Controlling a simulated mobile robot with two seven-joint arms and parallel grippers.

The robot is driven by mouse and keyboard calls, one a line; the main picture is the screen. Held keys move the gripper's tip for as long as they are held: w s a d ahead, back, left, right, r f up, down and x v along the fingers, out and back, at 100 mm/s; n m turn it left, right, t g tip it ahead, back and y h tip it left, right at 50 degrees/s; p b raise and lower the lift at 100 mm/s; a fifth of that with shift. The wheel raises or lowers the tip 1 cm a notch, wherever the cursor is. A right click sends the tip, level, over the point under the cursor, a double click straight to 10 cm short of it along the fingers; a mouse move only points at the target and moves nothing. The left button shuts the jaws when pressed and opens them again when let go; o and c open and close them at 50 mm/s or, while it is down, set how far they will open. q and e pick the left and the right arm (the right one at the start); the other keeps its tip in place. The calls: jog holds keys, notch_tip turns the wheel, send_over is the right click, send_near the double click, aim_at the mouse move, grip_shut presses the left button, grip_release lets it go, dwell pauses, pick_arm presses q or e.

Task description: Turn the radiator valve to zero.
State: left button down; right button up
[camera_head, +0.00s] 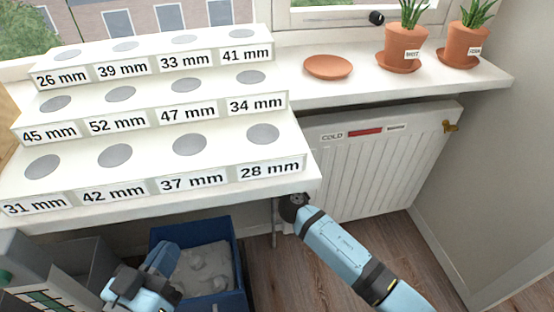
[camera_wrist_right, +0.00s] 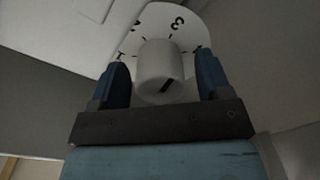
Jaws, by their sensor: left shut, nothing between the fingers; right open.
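The radiator valve knob (camera_wrist_right: 158,72) shows in the right wrist view as a white cylinder with a short dark mark on its face. Behind it is a white round dial (camera_wrist_right: 160,25) with black numbers; a 3 is readable, others are partly covered. My right gripper (camera_wrist_right: 162,62) is open, one blue finger on each side of the knob; I cannot tell whether they touch it. In the head view my right arm reaches to the radiator's (camera_head: 385,160) lower left, hiding the valve. My left gripper (camera_head: 163,260) is shut and empty at the lower left, near the blue bin.
A stepped white rack (camera_head: 150,175) with size labels and grey discs stands at left, above the blue bin (camera_head: 238,262). The windowsill (camera_head: 350,90) overhangs the radiator and bears a terracotta saucer (camera_head: 328,67) and two potted plants (camera_head: 405,45). Wood floor at right is clear.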

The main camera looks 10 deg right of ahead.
jog(key=c, duration=0.9)
